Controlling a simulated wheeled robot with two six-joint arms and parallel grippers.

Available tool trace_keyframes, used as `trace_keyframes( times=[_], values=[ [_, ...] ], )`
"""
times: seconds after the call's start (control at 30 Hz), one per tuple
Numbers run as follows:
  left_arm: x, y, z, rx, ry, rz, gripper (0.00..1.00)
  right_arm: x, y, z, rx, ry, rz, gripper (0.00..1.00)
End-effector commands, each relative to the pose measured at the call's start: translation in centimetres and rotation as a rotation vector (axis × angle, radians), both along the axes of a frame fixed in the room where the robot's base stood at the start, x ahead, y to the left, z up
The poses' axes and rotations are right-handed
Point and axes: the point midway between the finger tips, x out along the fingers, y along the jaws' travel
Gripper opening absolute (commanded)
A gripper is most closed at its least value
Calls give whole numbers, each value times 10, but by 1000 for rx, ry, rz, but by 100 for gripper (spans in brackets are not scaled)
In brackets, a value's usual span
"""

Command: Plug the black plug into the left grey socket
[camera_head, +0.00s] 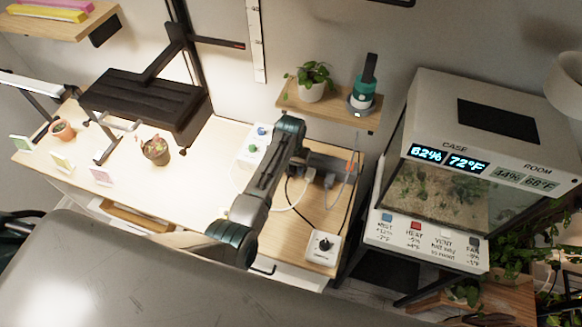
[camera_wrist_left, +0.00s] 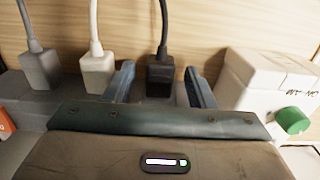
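The black plug (camera_wrist_left: 160,72) stands upright with its cord rising from the top in the left wrist view; its lower end is hidden behind my gripper body, so I cannot tell if it is seated. My left gripper (camera_wrist_left: 161,84) is open, one finger on each side of the plug with visible gaps. In the head view my left gripper (camera_head: 296,157) is at the left end of the grey power strip (camera_head: 328,162), largely hidden by my arm. The left grey socket cannot be made out. My right gripper is not in view.
A white plug (camera_wrist_left: 97,72) and a grey plug (camera_wrist_left: 40,68) stand beside the black one. A white box with a green knob (camera_wrist_left: 292,120) is close on the other side. A white dial box (camera_head: 323,247) sits at the desk's front; a terrarium (camera_head: 440,180) stands right.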

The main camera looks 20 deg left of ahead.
Motion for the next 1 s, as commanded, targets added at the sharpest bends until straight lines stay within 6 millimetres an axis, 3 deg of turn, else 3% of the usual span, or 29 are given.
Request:
trace_keyframes(
  times=[0.33, 0.8, 1.0],
  values=[
    [1, 0, 10, 0, -3, 0, 50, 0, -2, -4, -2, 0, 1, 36],
    [1, 0, 93, 0, -4, 0, 50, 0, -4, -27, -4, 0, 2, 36],
    [0, 0, 107, 0, 0, 0, 50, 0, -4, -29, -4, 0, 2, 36]
  ],
)
